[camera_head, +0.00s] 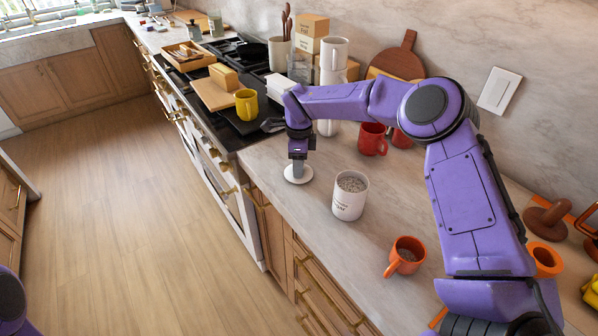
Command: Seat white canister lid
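The white canister (347,206) stands upright on the marble counter with its top open. It is filled nearly to the rim with pale grains, and dark lettering shows on its front. The white round lid (291,179) is left of the canister, apart from it, near the counter's front edge. My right gripper (298,169) points down and appears shut on the middle of the lid. I cannot tell whether the lid touches the counter. My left gripper is out of view; only a purple part of my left arm shows at the lower left.
An orange mug (404,258) stands right of the canister, near the front edge. Red mugs (372,139) stand behind it. A stove (225,128) with a yellow mug (246,105) and a wooden board lies to the left. Bare counter surrounds the canister's front and left.

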